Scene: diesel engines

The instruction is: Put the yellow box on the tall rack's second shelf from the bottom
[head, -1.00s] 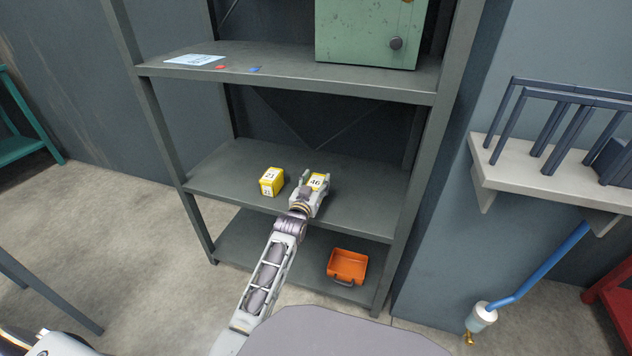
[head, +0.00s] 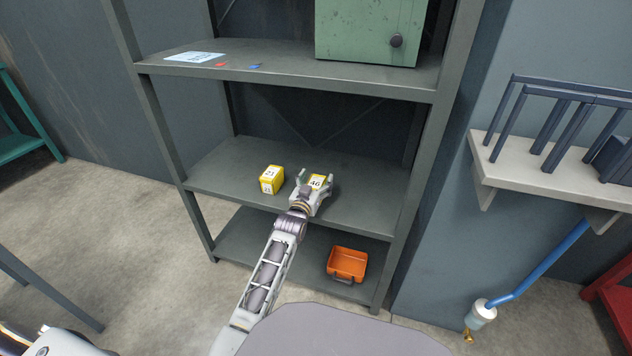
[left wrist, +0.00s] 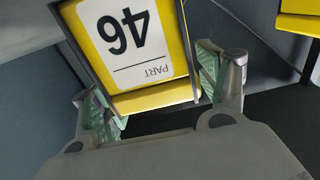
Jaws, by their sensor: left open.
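A yellow box with a white label reading 46 (head: 317,182) is on the tall rack's second shelf from the bottom (head: 240,160). My left gripper (head: 315,179) is open around the near part of this box. In the left wrist view the box (left wrist: 130,45) lies between the spread fingers (left wrist: 158,90), with a clear gap at the right finger; contact at the left finger is hard to tell. The box appears to rest on the shelf, though its underside is hidden. My right gripper is not in view.
Another yellow box, labelled 21 (head: 271,180), stands just left on the same shelf. An orange bin (head: 347,264) is on the bottom shelf. The shelf above holds a green cabinet (head: 368,35) and a paper sheet (head: 194,58). A rack post (head: 425,150) stands at right.

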